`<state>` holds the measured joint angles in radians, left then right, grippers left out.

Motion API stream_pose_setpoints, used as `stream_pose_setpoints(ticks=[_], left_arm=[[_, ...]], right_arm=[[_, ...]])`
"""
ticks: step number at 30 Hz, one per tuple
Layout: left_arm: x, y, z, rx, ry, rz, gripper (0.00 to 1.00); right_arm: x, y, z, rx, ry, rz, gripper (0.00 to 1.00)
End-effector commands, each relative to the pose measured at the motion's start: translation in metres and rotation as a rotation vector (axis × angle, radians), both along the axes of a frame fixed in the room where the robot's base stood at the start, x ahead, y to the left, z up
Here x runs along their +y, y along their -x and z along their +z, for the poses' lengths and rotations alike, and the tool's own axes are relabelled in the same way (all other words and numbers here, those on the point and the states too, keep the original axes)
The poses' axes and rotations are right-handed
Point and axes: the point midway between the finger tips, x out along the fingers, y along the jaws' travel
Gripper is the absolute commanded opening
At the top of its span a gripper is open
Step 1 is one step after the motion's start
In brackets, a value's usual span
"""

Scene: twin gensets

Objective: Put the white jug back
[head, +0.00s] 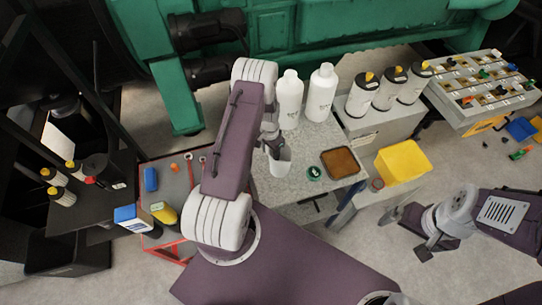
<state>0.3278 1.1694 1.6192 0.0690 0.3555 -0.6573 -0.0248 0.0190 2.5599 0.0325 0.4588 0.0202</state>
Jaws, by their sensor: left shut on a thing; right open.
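The white jug (281,164) is at the front part of the grey speckled bench (262,188). My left gripper (274,148) comes over it from above and is shut on it at its upper edge. My arm hides part of the jug's left side, and I cannot tell if its base touches the bench. My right gripper (406,236) is open and empty, low over the floor at the right.
Two white bottles (289,98) (321,92) stand behind the jug. A brown tray (342,163) and a green-rimmed round item (314,173) lie to its right. Three white canisters (384,88), a yellow bin (403,161) and a red tool cart (178,178) stand around.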

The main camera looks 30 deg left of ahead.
Motion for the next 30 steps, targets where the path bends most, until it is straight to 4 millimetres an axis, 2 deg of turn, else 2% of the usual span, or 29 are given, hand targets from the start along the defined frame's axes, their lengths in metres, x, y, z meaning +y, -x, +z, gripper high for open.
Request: stream_pose_setpoints(ticks=[3,10,22,23,24,25,30], left_arm=[[0.0,0.0,-0.004,0.0,0.0,-0.001,0.0],[0.0,0.0,-0.037,0.0,0.0,0.0,0.0],[0.0,-0.001,-0.045,-0.001,-0.001,0.0,0.0],[0.0,-0.001,-0.044,-0.001,-0.001,0.0,0.51],[0.0,-0.001,-0.043,-0.001,-0.001,0.0,0.62],[0.0,-0.001,-0.043,-0.001,-0.001,0.0,0.7],[-0.001,0.0,-0.043,-0.001,0.0,0.0,0.7]], right_arm=[[0.0,0.0,0.004,0.0,0.0,0.0,1.0],[0.0,0.0,0.015,0.0,0.0,0.0,1.0],[0.0,0.0,0.008,0.0,0.0,0.0,1.0],[0.0,0.0,0.009,0.0,0.0,0.0,1.0],[0.0,0.0,0.01,0.0,0.0,0.0,1.0],[0.0,0.0,0.01,0.0,0.0,0.0,1.0],[0.0,0.0,0.01,0.0,0.0,0.0,1.0]])
